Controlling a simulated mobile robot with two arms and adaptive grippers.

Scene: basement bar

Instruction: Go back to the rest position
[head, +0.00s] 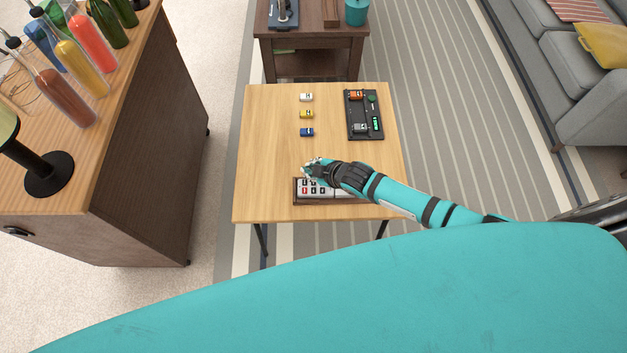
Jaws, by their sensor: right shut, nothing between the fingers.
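My right arm comes in from the right over the small wooden table (268,168). My right gripper (308,167) is shut with nothing in it. It is over the back left part of a dark-framed tray (296,197) with white tiles bearing red and dark marks, near the table's front edge. The arm hides part of the tray, and I cannot tell whether the gripper touches it. My left gripper is not in view.
White (306,97), yellow (306,114) and blue (306,132) toy cars stand in a column. A black tray (353,112) holds an orange and a grey car. A bar cabinet (150,130) with bottles stands left, a grey sofa (570,65) right.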

